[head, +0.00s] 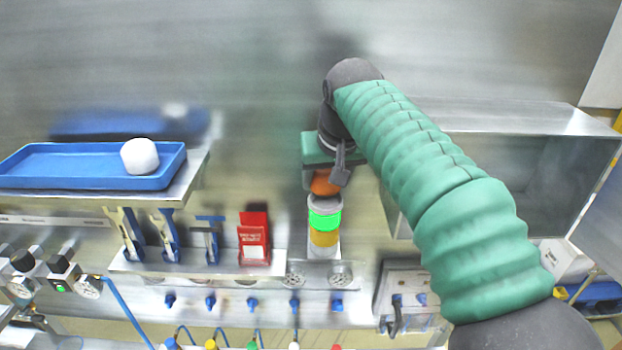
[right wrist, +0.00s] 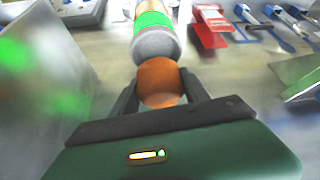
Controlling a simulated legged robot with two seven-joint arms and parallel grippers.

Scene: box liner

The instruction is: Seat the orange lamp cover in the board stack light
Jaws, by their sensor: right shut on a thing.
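The orange lamp cover (head: 325,183) is in my right gripper (head: 325,176), which is shut on it. In the right wrist view the orange cover (right wrist: 160,82) sits between the two dark fingers of the right gripper (right wrist: 160,88). The stack light (head: 324,222) stands upright just below the cover, with a grey top section, a lit green band and a yellow band. In the right wrist view the stack light's grey end (right wrist: 156,45) is right beside the cover; I cannot tell whether they touch. My left gripper is not in view.
A blue tray (head: 80,170) with a white rounded object (head: 140,156) sits on the left shelf. A red holder (head: 254,240) and several blue-handled tools stand left of the stack light. A metal box (head: 500,150) is at right, behind my arm.

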